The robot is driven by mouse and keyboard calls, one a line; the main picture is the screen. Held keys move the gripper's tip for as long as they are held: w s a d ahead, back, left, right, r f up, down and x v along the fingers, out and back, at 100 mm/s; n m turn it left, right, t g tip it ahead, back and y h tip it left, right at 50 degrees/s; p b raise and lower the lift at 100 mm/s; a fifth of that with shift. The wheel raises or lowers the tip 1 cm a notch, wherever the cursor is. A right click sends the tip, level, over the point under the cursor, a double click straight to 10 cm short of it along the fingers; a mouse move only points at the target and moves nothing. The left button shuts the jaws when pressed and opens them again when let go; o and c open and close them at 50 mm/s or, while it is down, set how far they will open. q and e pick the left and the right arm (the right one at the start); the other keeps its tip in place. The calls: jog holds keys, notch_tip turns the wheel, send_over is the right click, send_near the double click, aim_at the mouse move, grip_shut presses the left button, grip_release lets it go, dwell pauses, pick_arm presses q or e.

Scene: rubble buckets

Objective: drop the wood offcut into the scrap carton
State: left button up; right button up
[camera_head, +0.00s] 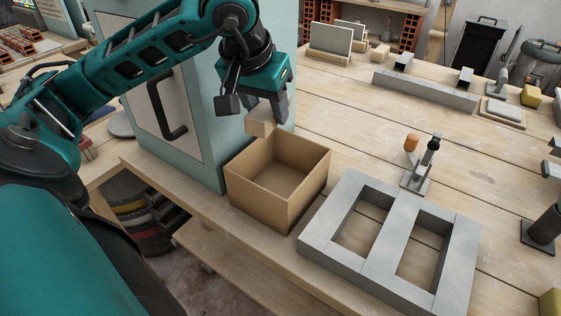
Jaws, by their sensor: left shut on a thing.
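The wood offcut (261,120) is a small pale block held in my left gripper (262,104). The gripper points down and is shut on the offcut, a little above the back left part of the scrap carton. The scrap carton (262,207) is an open brown box on the bench near its front edge. Its visible inside looks empty. My right gripper is not in view.
A grey two-opening block (312,228) lies right of the carton. A pale teal cabinet (199,140) stands close at the carton's left. A small metal stand (416,180) and an orange cylinder (411,142) are behind the block. The bench between is clear.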

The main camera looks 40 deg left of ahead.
pick_arm(q)
notch_tip(320, 180, down, 3)
jog(key=shift+r+b, duration=0.1)
jog(key=shift+b, duration=0.75)
jog(key=shift+f+b, duration=0.3)
jog(key=shift+f, duration=0.1)
jog(key=shift+f+b, duration=0.3)
jog(key=shift+f, duration=0.05)
jog(key=o, duration=1.1)
jog(key=shift+o, duration=0.2)
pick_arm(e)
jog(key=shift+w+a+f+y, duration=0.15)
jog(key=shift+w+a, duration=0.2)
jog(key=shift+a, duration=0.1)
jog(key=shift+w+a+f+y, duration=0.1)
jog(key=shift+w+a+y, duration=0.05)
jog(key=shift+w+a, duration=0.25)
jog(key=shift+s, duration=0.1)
